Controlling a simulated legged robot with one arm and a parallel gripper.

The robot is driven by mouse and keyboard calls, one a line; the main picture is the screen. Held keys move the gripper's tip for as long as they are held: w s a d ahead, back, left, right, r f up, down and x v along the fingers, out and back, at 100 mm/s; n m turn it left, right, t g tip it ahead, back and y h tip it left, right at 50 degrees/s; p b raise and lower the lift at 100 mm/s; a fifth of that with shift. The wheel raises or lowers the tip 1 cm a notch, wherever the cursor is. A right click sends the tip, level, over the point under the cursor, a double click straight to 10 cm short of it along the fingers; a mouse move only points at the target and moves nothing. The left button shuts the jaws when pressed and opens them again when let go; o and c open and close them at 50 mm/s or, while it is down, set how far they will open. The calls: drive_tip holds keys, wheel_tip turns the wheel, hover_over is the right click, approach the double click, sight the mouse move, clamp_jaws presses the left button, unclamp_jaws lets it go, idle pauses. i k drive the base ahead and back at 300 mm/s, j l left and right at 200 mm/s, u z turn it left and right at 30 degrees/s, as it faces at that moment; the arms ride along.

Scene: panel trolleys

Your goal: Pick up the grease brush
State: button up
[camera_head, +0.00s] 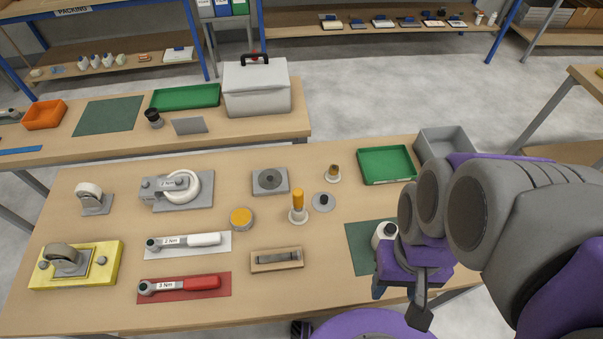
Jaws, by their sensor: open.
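An upright orange-handled piece (298,200) stands in a round white base in the middle of the near table; it looks most like the grease brush, but its bristles do not show. A round tin with an orange top (241,219) stands to its left. A smaller brown-topped piece (333,172) stands on a white disc behind it to the right. My gripper (401,291) is at the table's right front, over the edge of a dark green mat (360,245). It is open, well right of the orange-handled piece and apart from it. My arm hides part of the mat.
Close by are a dark knob on a grey disc (323,202), a grey square block (270,181) and a wooden tray (277,268). Two torque wrenches (190,242) (185,285) and castors (180,188) lie left. A green tray (386,165) stands at back right.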

sight(298, 193)
drive_tip(key=k+l+u, duration=0.1)
drive_tip(key=l+u, duration=0.15)
drive_tip(key=u, duration=0.25)
drive_tip(key=k+l+u, duration=0.1)
drive_tip(key=l+u, duration=0.15)
drive_tip(key=u, duration=0.25)
